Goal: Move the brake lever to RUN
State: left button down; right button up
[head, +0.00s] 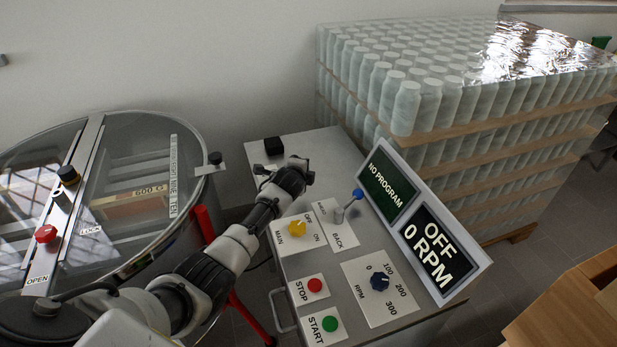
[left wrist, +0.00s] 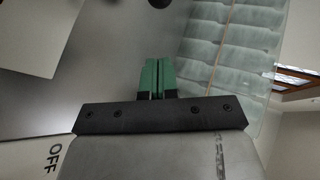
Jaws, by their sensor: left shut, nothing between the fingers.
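No lever marked RUN can be read, so I cannot tell for sure which part is the brake lever. A black block (head: 273,146) stands at the far left corner of the grey control cabinet (head: 338,278), with pale plates partly hidden behind my gripper. A lever with a blue knob (head: 357,194) leans over a plate marked BACK. My left gripper (head: 300,168) hangs above the cabinet's far part, close to the black block. In the left wrist view its green fingers (left wrist: 158,76) are together and empty. A dark round part (left wrist: 160,3) shows beyond them. My right gripper is not in view.
A glass-lidded round tank (head: 130,235) is at left, stacked jars (head: 440,110) behind.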

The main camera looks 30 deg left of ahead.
pick_arm(q)
jog(key=shift+s+d+f, duration=0.1)
jog(key=shift+s+d, duration=0.05)
jog(key=shift+s+d+r, duration=0.4)
jog(key=shift+s+d, duration=0.2)
jog(key=shift+s, duration=0.1)
jog(key=s+d+r, duration=0.2)
jog(key=s, duration=0.1)
jog(key=shift+d+r, duration=0.1)
jog(key=shift+d, duration=0.15)
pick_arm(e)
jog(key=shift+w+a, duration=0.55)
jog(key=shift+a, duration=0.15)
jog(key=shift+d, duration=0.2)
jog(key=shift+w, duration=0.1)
